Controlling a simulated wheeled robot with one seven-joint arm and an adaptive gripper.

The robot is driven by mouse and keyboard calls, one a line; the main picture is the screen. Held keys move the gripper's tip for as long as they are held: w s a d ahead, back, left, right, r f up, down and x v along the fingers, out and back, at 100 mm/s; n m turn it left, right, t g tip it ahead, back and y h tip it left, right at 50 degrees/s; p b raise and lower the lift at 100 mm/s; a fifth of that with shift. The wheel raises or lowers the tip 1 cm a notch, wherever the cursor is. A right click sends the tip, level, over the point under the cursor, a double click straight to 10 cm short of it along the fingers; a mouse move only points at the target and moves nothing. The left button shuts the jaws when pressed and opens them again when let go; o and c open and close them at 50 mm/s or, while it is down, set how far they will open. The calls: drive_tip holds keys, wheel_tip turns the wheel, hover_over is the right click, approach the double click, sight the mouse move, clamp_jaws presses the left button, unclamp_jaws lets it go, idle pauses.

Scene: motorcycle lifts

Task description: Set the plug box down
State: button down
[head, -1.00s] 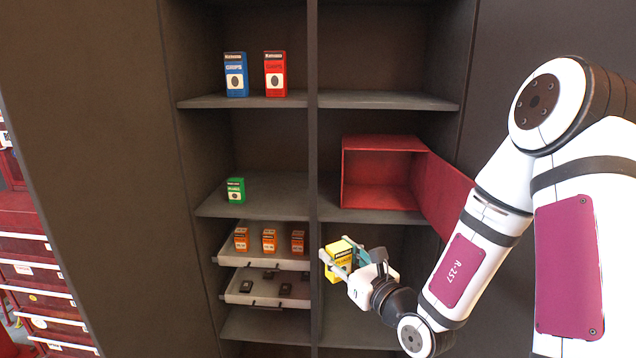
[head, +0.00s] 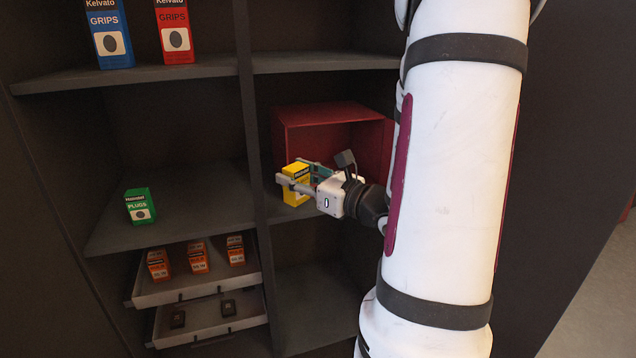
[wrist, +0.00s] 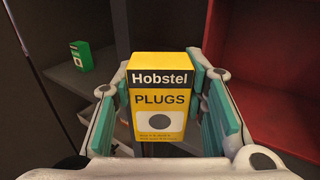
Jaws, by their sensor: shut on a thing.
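The yellow plug box (head: 295,184), with a black band reading "Hobstel", stands upright between the fingers of my gripper (head: 298,180). My gripper is shut on it, with green pads on either side. In the wrist view the yellow box (wrist: 158,105) fills the middle, its "PLUGS" label facing the camera. The box is in front of the open red box (head: 330,117) on the right middle shelf. I cannot tell whether its base touches the shelf. A green plug box (head: 140,206) stands on the left middle shelf; it also shows in the wrist view (wrist: 81,56).
A blue grips box (head: 110,38) and a red one (head: 175,32) stand on the upper left shelf. Orange boxes (head: 198,258) sit in a pulled-out tray below. A vertical divider (head: 252,150) is just left of my gripper. The lower right shelf (head: 310,300) looks bare.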

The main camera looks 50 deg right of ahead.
drive_tip(key=s+d+r+m+h+b, duration=0.1)
drive_tip(key=s+d, duration=0.2)
drive_tip(key=s, duration=0.2)
drive_tip(key=s+d+r+m+h, duration=0.1)
drive_tip(key=s+d+h, duration=0.15)
drive_tip(key=s, duration=0.25)
drive_tip(key=w+d+p, duration=0.2)
drive_tip(key=w+d, duration=0.3)
drive_tip(key=w, duration=0.3)
drive_tip(key=w+d+p, duration=0.1)
drive_tip(key=w+d, duration=0.4)
drive_tip(key=w, duration=0.4)
drive_tip(key=shift+y, duration=0.35)
drive_tip(key=f, duration=0.6)
drive_tip(key=shift+s+d+f, duration=0.15)
drive_tip(key=shift+s+f, duration=0.2)
drive_tip(key=shift+s, duration=0.05)
drive_tip(key=shift+w+d+f, duration=0.1)
drive_tip(key=shift+w+f, duration=0.05)
drive_tip(key=shift+f, duration=0.2)
drive_tip(key=shift+f, duration=0.15)
drive_tip(key=c, duration=1)
unclamp_jaws()
